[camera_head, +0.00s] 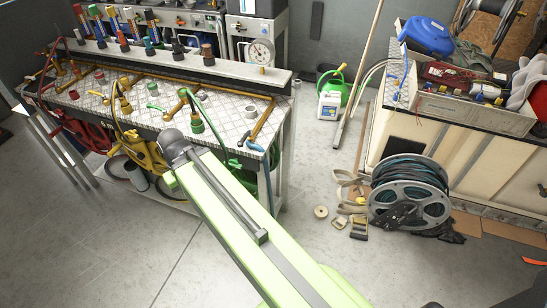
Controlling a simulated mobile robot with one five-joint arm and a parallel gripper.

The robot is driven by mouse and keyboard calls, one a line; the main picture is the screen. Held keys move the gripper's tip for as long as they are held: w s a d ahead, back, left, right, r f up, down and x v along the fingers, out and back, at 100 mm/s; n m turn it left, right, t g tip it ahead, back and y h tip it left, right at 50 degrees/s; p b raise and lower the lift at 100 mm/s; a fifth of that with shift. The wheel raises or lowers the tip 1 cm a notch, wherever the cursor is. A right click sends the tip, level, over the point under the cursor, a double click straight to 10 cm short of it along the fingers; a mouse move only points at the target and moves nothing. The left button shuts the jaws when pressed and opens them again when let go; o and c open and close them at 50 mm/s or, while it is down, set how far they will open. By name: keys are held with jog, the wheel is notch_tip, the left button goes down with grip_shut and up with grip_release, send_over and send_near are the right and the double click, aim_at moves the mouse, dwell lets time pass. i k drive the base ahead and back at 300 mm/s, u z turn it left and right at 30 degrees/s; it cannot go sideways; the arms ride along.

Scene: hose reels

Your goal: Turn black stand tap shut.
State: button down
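A workbench (225,106) with a patterned top stands at the left. Several tap-like fittings with coloured tops stand in a row on its raised back ledge. More brass fittings lie or stand on the bench top. My pale green arm reaches up and left from the bottom right, and its dark end joint is at the bench's front edge. My gripper's fingers do not show; the arm hides what lies beyond its end.
A yellow reel (147,155) and red reels (90,134) hang at the bench front. A grey hose reel (408,190) stands on the floor before a cluttered cabinet (450,155) at the right. The floor at lower left is clear.

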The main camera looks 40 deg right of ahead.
aim_at(240, 144)
jog(key=u, duration=0.1)
jog(key=k, duration=0.4)
jog(key=z, duration=0.95)
jog(key=k, duration=1.3)
jog(key=u, duration=1.2)
jog(key=i, duration=1.7)
jog(key=u, duration=0.05)
